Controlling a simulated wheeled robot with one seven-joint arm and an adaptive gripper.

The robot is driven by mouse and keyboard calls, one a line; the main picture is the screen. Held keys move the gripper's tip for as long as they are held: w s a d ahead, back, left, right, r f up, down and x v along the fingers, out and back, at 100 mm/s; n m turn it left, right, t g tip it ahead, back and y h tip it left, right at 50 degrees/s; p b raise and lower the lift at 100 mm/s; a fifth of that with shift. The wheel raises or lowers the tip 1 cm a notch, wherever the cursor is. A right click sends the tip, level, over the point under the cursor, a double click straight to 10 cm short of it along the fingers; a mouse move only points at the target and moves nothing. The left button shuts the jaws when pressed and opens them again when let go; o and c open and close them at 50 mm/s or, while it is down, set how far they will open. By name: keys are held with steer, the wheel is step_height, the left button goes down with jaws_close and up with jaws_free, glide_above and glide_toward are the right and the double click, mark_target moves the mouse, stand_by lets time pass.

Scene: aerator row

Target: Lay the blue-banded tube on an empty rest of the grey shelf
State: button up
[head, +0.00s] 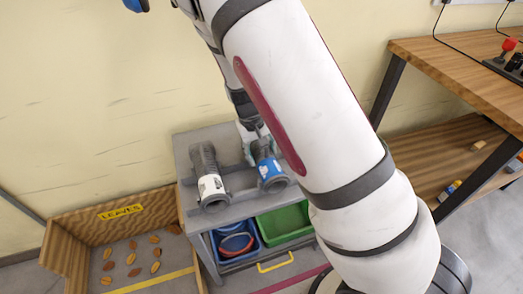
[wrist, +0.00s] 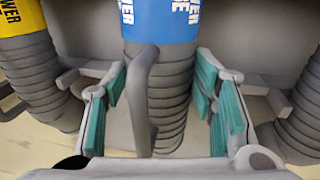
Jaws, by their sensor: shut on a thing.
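The blue-banded tube (head: 269,170) is at the top of the grey shelf (head: 222,135), right of a white-banded tube (head: 209,182) in the head view. Its blue band (wrist: 160,18) and grey ribbed body (wrist: 172,100) show in the wrist view. My gripper (head: 254,140) is shut on this tube; the teal pads (wrist: 163,95) stand on both sides of the ribbed part, with a grey handle between them. I cannot tell whether the tube touches the shelf or is slightly above it. My arm hides the shelf's right part in the head view.
In the wrist view a yellow-banded tube (wrist: 35,75) lies at the left and another ribbed tube (wrist: 302,125) at the right, close to the fingers. Blue (head: 235,243) and green (head: 283,222) bins sit below. A leaves box (head: 118,213) stands left, a wooden bench (head: 450,62) right.

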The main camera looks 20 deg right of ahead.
steer(key=o, duration=1.6)
steer(key=shift+c, duration=0.2)
step_height(320, 180, up, 12)
steer(key=a, duration=0.2)
steer(key=shift+a, duration=0.15)
steer(key=s+d+r+t+y+p, duration=0.1)
steer(key=s+r+y+p, duration=0.15)
steer(key=s+r, duration=0.65)
steer(key=s+r+t+y+p, duration=0.1)
steer(key=s+r+p, duration=0.3)
steer(key=s+r, duration=0.5)
steer(key=s+d+r+t+h+p, duration=0.1)
steer(key=s+r+p, duration=0.4)
steer(key=s+r, duration=0.6)
steer(key=s+t, duration=0.1)
steer(key=s, duration=0.2)
steer(key=shift+d, duration=0.3)
